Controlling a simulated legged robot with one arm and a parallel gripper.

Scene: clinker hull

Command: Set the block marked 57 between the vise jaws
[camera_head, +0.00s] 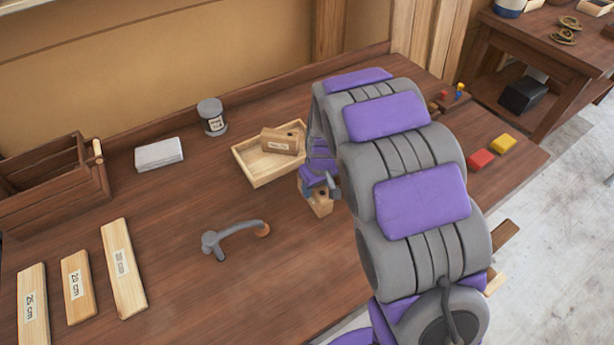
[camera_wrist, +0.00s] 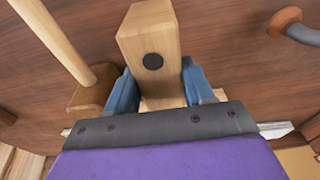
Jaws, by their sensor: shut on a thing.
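My gripper (camera_head: 318,187) is shut on a light wooden block (camera_head: 321,206), just in front of the shallow tray. In the wrist view the block (camera_wrist: 150,38) stands out between my blue fingers (camera_wrist: 153,92), with a dark round spot on its end. No number can be read on it. A second, browner block (camera_head: 280,141) with a small label lies in the tray; its marking is too small to read. A wooden rod (camera_wrist: 58,42) and a brown wooden piece (camera_wrist: 95,88) beside the held block may be part of the vise; I cannot tell. My arm hides that area in the head view.
The shallow tray (camera_head: 262,178) is behind my gripper. A grey tool (camera_head: 236,233) with a rusty end lies to the left. Red (camera_head: 481,159) and yellow (camera_head: 503,144) blocks are right.

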